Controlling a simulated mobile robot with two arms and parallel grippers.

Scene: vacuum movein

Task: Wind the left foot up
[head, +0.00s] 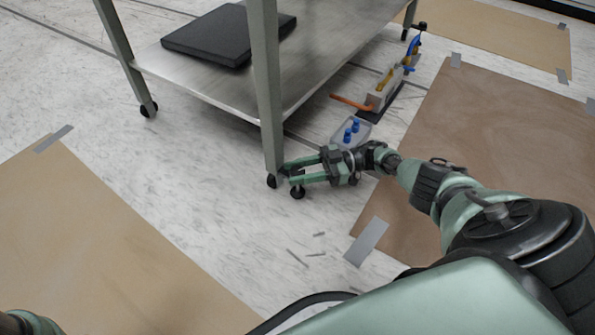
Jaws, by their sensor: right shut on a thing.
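A steel table stands on legs with black ends. Its near leg (271,110) comes down at the middle of the head view, with a dark foot (272,181) at its bottom. My right gripper (287,174) reaches in from the right, low over the floor, with its fingertips at this leg's bottom. It is shut on the foot there, and the fingers hide part of it. A black wheel-like part (297,192) shows just below the fingers. My left gripper is not in view; only a bit of my left arm shows at the bottom left corner.
The table's low shelf (210,85) bears a black slab (228,35). A grey tray (365,131) with blue parts (349,134) lies just behind my right wrist. A pump-like unit (384,92) with an orange handle stands beyond. Brown sheets (480,130) are taped to the floor.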

